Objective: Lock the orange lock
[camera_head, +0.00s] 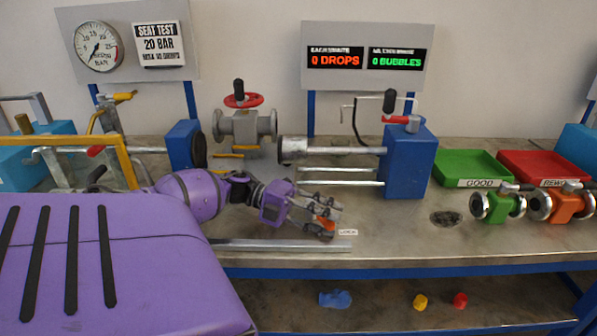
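A small orange piece (325,224), which looks like the orange lock, shows at the fingertips of my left gripper (322,214), low over the front of the bench. Part of it is hidden by the fingers. A small white label (347,232) lies just to its right; its print is too small to read surely. My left gripper reaches in from the left with its fingers around or just over the orange piece. I cannot tell whether they are closed on it. My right gripper is not in view.
A grey flanged valve with a red handwheel (240,101) stands behind my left arm. A blue clamp block (408,162) with rods is right of it. Green (470,154) and red (532,153) trays and two small valves are at the right. A metal strip (280,245) lies along the front edge.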

